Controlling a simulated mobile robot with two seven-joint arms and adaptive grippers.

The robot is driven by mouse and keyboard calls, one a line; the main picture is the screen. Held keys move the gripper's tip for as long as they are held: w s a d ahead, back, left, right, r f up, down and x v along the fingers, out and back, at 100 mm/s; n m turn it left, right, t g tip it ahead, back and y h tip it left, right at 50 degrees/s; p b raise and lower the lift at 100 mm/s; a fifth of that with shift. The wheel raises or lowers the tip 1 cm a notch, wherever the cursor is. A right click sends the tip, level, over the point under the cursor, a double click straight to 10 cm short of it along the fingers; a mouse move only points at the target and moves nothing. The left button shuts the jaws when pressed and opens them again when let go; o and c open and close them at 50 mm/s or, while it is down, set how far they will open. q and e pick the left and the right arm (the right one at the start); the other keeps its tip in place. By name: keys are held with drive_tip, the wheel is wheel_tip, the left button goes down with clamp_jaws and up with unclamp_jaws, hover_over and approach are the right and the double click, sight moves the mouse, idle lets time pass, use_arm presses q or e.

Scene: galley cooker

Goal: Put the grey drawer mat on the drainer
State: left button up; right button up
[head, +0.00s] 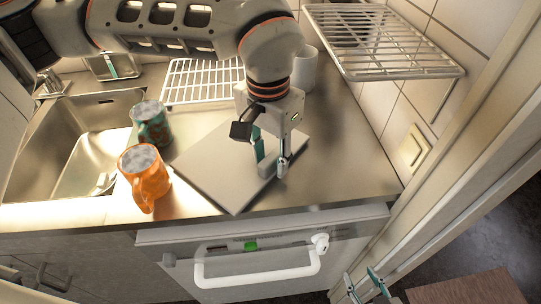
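The grey drawer mat (208,172) lies flat on the steel worktop, right of the mugs. My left gripper (272,172) points down at the mat's right edge, with its two fingers apart. One finger is over the mat and the other is by its edge; whether they touch it I cannot tell. The drainer, a white wire rack (196,82), lies behind the mat, beside the sink, and is partly hidden by my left arm.
An orange mug (144,176) and a teal mottled mug (151,127) stand left of the mat by the sink (82,165). A white cup (305,70) stands behind my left gripper. A wire shelf (385,60) overhangs the back right. The worktop right of the mat is clear.

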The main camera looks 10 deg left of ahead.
use_arm(q)
wheel_tip(320, 180, up, 12)
drive_tip(key=shift+s+p, duration=0.2)
drive_tip(key=shift+p, duration=0.25)
idle(0.6)
